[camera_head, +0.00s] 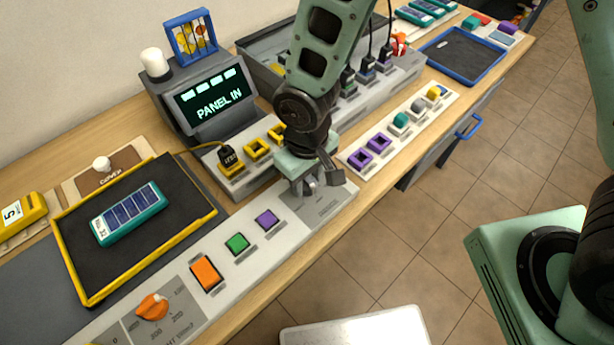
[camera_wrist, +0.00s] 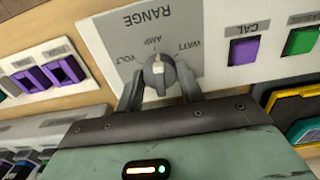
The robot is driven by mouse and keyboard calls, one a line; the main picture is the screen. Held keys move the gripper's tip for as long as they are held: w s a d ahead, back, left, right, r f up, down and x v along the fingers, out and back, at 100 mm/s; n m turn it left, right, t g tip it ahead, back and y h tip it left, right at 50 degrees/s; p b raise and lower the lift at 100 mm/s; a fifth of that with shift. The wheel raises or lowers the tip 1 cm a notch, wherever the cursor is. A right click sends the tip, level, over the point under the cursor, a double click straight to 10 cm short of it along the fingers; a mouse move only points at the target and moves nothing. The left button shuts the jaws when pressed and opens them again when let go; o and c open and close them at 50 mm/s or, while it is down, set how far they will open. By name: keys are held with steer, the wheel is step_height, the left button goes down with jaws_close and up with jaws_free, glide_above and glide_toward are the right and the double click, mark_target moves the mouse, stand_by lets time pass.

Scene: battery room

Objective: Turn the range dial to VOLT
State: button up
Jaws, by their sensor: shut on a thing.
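The range dial (camera_wrist: 158,76) is a small grey knob with a pale pointer mark, on a light plate lettered RANGE, seen in the wrist view. VOLT is lettered to its left, AMP above it and WATT to its right in that view. The pale mark points toward AMP. My gripper (camera_wrist: 160,84) is shut on the dial, one finger on each side of it. In the head view my gripper (camera_head: 309,187) is down at the right end of the front panel and hides most of the dial.
A purple CAL button (camera_wrist: 243,50) and a green button (camera_head: 237,243) sit beside the dial plate, with an orange switch (camera_head: 205,272) and an orange knob (camera_head: 152,306) further left. A screen (camera_head: 210,99) reads PANEL IN. A yellow-rimmed tray (camera_head: 78,293) holds a teal panel (camera_head: 128,213).

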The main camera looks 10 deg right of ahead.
mark_target(307, 179)
steer(key=n, duration=0.6)
steer(key=shift+n, duration=0.3)
steer(key=n, duration=0.6)
steer(key=shift+n+p, duration=0.3)
steer(key=shift+p, duration=0.05)
steer(key=shift+n, duration=0.3)
steer(key=o, duration=1)
step_height(307, 179, up, 18)
steer(key=shift+f+p, duration=0.25)
steer(key=shift+p, duration=0.2)
